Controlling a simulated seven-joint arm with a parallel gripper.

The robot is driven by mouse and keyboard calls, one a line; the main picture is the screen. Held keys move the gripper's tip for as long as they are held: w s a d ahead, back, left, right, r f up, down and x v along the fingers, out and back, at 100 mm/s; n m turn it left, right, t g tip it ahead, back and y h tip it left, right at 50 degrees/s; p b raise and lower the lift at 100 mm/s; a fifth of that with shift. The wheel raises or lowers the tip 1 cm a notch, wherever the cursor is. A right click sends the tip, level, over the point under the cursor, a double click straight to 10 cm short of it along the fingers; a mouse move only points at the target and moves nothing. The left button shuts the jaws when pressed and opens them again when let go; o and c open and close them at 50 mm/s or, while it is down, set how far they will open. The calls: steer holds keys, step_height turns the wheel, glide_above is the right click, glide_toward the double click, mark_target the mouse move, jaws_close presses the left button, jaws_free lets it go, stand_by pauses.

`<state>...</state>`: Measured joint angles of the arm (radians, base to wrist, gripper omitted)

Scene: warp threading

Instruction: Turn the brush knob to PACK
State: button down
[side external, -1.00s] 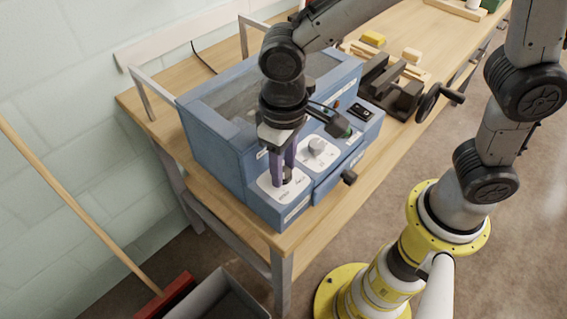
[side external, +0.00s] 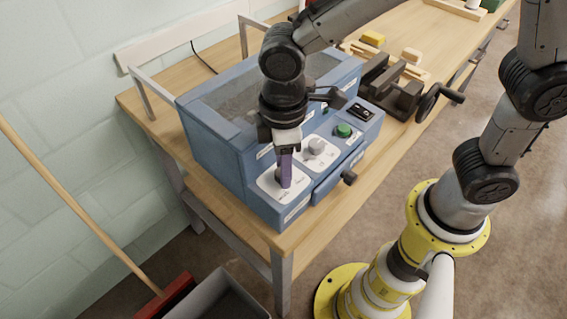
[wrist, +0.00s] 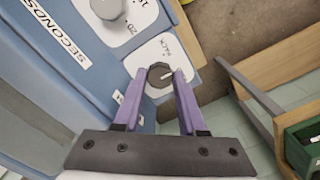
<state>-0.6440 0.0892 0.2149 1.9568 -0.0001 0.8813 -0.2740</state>
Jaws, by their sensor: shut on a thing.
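The brush knob (wrist: 158,82) is a dark round knob with a pale pointer line, on a white plate (wrist: 150,55) of the blue machine. In the wrist view my gripper (wrist: 160,76) has its two purple fingers on either side of the knob, shut on it.
A grey dial (side external: 316,146) on its own white plate sits beside the knob; a SECONDS label (wrist: 57,33) is near it. A green button (side external: 344,130) and a black switch (side external: 361,111) lie farther along. A dark drawer handle (side external: 349,177) sticks out in front.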

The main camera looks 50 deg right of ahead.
steer(key=n, duration=0.5)
steer(key=shift+r+n, duration=0.1)
steer(key=shift+n, duration=2.2)
steer(key=shift+c, duration=2.4)
jaws_free()
